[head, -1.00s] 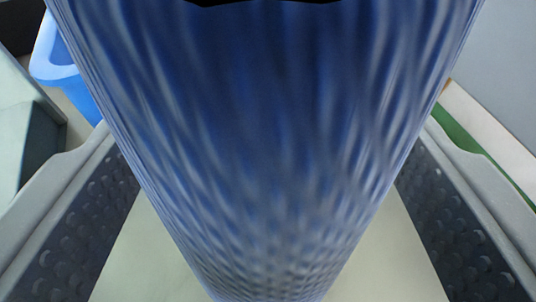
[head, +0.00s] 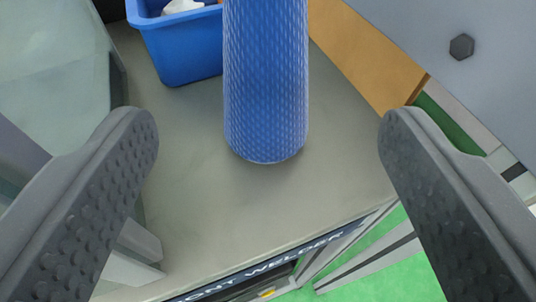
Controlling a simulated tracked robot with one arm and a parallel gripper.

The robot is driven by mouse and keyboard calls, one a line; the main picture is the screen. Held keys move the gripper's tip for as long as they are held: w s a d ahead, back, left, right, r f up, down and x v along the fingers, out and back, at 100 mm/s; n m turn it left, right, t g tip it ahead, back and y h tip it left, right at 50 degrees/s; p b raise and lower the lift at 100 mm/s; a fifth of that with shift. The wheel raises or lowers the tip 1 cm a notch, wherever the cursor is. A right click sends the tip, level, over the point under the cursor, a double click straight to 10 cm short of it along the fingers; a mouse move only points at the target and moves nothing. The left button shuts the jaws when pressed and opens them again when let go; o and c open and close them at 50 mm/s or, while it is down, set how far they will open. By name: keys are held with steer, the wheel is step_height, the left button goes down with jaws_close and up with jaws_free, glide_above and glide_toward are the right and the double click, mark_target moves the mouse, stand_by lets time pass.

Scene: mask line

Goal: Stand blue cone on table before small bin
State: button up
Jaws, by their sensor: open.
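The blue cone (head: 265,90), with a textured surface, stands upright on the grey table (head: 215,215) in the head view; its top is cut off by the upper frame edge. The small blue bin (head: 180,55) is just behind it to the left, with something white inside.
A grey panel with a bolt (head: 462,47) and an orange-brown board (head: 365,50) stand at the right. A pale translucent block (head: 55,70) is at the left. The table's front edge carries a lettered label (head: 270,265); green floor (head: 385,275) shows beyond it.

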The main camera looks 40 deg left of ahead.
steer(key=shift+s+d+r, duration=0.1)
steer(key=shift+s+d, duration=0.2)
steer(key=shift+s, duration=0.05)
steer(key=w+d+r+m+t+h, duration=0.2)
steer(key=d+r+m+h, duration=0.15)
steer(key=d+r, duration=0.7)
steer(key=w+d+r+m+t+h, duration=0.2)
steer(key=w+d+r+h, duration=0.15)
steer(key=d+r, duration=0.7)
steer(key=s+d+r+m+h, duration=0.1)
steer(key=s+d+r, duration=0.3)
steer(key=s+r, duration=0.2)
steer(key=s+d+r+m+t+h, duration=0.1)
steer(key=s+d+r, duration=0.3)
steer(key=r, duration=0.5)
steer(key=shift+s+d+r+m+h, duration=0.2)
steer(key=shift+s+d+m+h, duration=0.15)
steer(key=shift+s+m+h, duration=0.45)
